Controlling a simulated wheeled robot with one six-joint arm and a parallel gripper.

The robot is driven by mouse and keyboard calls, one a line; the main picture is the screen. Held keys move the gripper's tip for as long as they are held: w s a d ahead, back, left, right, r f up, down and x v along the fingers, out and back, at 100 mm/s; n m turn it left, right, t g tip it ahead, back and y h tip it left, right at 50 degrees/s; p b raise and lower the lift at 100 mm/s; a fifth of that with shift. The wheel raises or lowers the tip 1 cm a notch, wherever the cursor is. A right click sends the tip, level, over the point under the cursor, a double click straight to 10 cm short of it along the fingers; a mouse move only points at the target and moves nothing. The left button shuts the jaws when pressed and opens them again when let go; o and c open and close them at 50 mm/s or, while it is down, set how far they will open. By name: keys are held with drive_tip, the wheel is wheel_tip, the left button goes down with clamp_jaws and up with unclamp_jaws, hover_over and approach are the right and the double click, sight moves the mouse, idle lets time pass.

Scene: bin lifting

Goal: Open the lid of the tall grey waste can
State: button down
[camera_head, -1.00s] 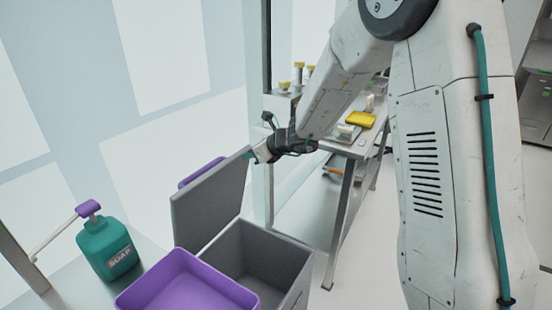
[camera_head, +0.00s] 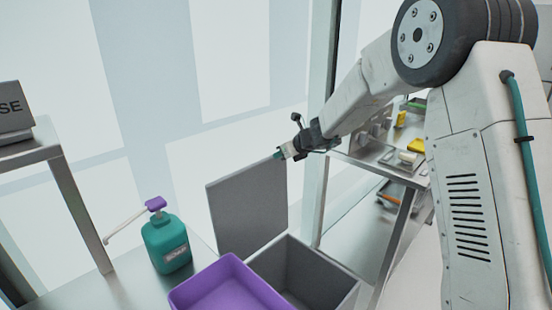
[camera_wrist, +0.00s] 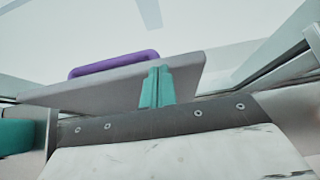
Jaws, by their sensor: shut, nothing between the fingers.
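The tall grey waste can (camera_head: 335,292) stands at the bottom centre of the head view, with its dark inside showing. Its grey lid (camera_head: 247,205) stands up, roughly upright, at the can's back left side. My gripper (camera_head: 279,155) is at the lid's upper right corner in the head view, shut and holding nothing. In the wrist view my teal fingertips (camera_wrist: 157,88) are together in front of the lid (camera_wrist: 100,93). Whether the fingers touch the lid I cannot tell.
A teal soap bottle (camera_head: 166,245) with a purple pump stands on a metal surface at left. A metal table (camera_head: 375,160) with small items stands behind the can. A glass wall is behind the lid.

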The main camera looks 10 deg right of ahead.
drive_tip(key=v, duration=1.3)
drive_tip(key=s+a+f+n+g, duration=0.25)
drive_tip(key=s+n+g, duration=0.35)
drive_tip(key=s+n, duration=0.95)
drive_tip(key=s+d+r+n+h, duration=0.1)
drive_tip(key=s+n, duration=0.3)
drive_tip(key=s, duration=0.6)
drive_tip(key=s+d+r+n+g+h, duration=0.1)
drive_tip(key=s+d+n+h, duration=0.2)
drive_tip(key=s, duration=0.7)
drive_tip(key=s+d+r+n+h, duration=0.2)
drive_tip(key=s+n, duration=0.4)
drive_tip(key=s, duration=0.4)
drive_tip(key=shift+s+d, duration=0.35)
drive_tip(key=shift+d, duration=0.45)
drive_tip(key=shift+g, duration=0.3)
